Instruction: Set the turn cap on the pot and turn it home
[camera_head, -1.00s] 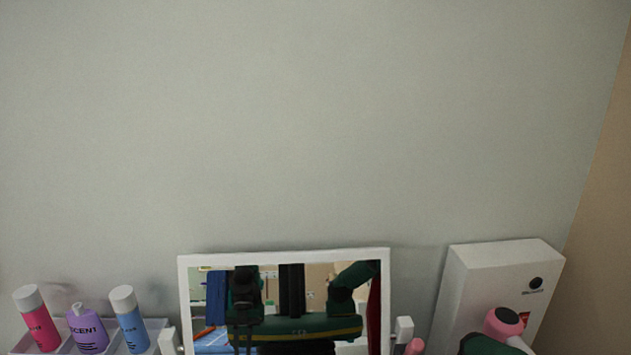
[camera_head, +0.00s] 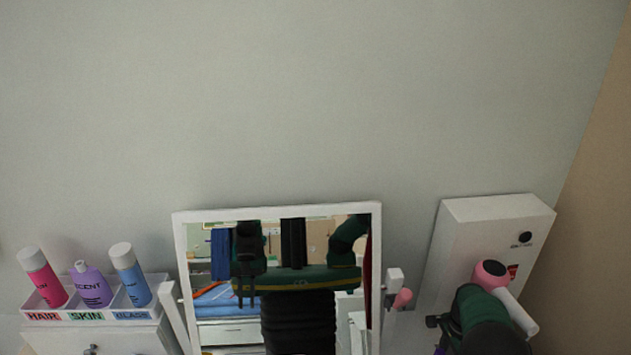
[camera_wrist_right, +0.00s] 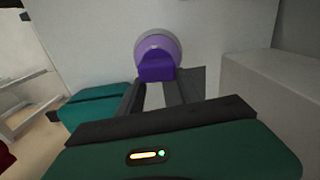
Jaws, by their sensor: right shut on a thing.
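In the right wrist view a round purple piece with a grey-lilac rim, which looks like the turn cap (camera_wrist_right: 158,48), sits at the tips of my right gripper (camera_wrist_right: 156,83). The two dark fingers are shut on its purple block-like part. In the head view my right arm comes in at the lower right, in front of the white box; its fingertips are hidden or cut off there. I cannot make out the pot in either view. My left gripper is not directly in view; only a reflection of my body and arms shows in the mirror (camera_head: 277,211).
A tray (camera_head: 95,314) with pink (camera_head: 42,276), purple (camera_head: 92,285) and blue (camera_head: 130,274) bottles stands at left. A pink hair dryer (camera_head: 490,273) is at the white box (camera_head: 492,210) at right. The wall above is bare.

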